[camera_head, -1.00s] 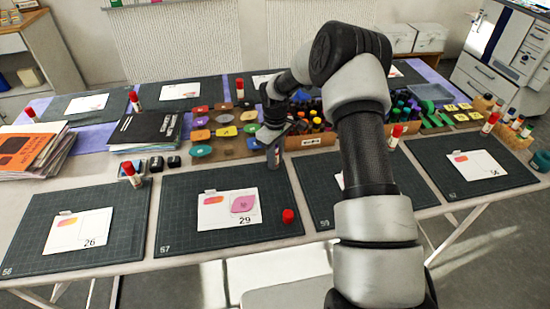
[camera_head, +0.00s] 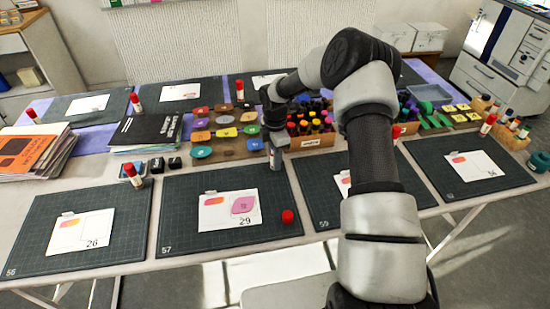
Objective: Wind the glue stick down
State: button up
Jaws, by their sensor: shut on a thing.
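My gripper (camera_head: 274,141) points down over the back edge of mat 57 (camera_head: 180,228). It is shut on the glue stick (camera_head: 275,159), which shows only as a small pale upright piece below the fingers. Most of the stick is hidden by the gripper, and its glue tip cannot be made out. A red cap (camera_head: 288,216) stands alone on the right part of mat 57. Card 29 (camera_head: 229,212), with a pink label on it, lies left of the cap.
A rack of colored labels (camera_head: 219,133) stands left of the gripper and a box of markers (camera_head: 312,130) right of it. Another red-capped glue stick (camera_head: 132,175) stands near mat 56 (camera_head: 40,240). My arm hides part of mat 59 (camera_head: 322,205). The front of mat 57 is clear.

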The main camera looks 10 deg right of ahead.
jog(key=n, duration=0.4)
jog(key=shift+d+p, duration=0.1)
jog(key=shift+p, duration=0.2)
jog(key=n, duration=0.3)
jog(key=shift+f+n, duration=0.1)
jog(key=shift+n, duration=0.3)
jog(key=shift+p, duration=0.3)
jog(key=o, duration=1.1)
jog(key=shift+w, duration=0.1)
